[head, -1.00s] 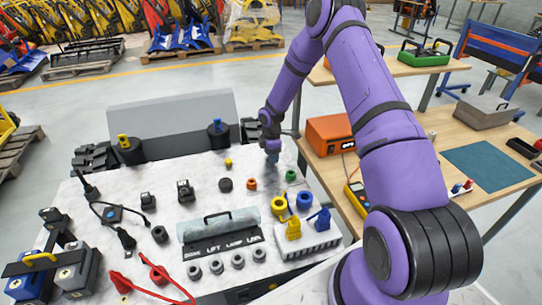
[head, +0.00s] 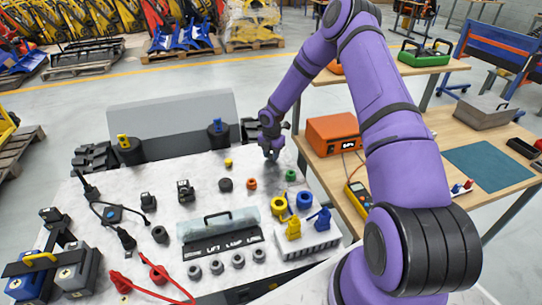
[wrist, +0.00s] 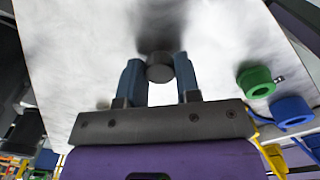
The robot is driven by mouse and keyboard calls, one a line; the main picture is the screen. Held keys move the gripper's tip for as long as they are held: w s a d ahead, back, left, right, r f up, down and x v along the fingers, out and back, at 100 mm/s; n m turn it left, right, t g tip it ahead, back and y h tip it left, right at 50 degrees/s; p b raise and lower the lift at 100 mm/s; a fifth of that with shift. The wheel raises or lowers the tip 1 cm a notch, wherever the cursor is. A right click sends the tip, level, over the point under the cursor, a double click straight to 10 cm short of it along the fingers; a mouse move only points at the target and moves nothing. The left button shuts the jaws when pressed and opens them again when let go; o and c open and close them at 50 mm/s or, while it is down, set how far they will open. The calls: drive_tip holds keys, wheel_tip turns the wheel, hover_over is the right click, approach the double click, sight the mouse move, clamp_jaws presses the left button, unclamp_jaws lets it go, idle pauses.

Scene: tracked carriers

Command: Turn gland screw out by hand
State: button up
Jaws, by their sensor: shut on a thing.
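The gland screw (wrist: 160,73) shows in the wrist view as a dark grey round head between my two blue fingers. Its lower part and whatever it sits in are hidden behind the head. My gripper (head: 272,157) is shut on it, one finger on each side, at the right rear of the pale work surface (head: 205,173). In the head view the screw is too small and covered to make out.
A green ring (head: 291,175) is the nearest part; it also shows in the wrist view (wrist: 255,83). A blue ring (head: 304,201), yellow ring (head: 278,203) and orange part (head: 251,184) stand nearby. A wooden bench (head: 440,165) lies to the right.

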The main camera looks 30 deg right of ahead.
drive_tip(key=shift+n, duration=0.4)
drive_tip(key=n, duration=0.7)
drive_tip(key=shift+n, duration=1.4)
drive_tip(key=shift+n, duration=0.3)
drive_tip(key=n, duration=0.4)
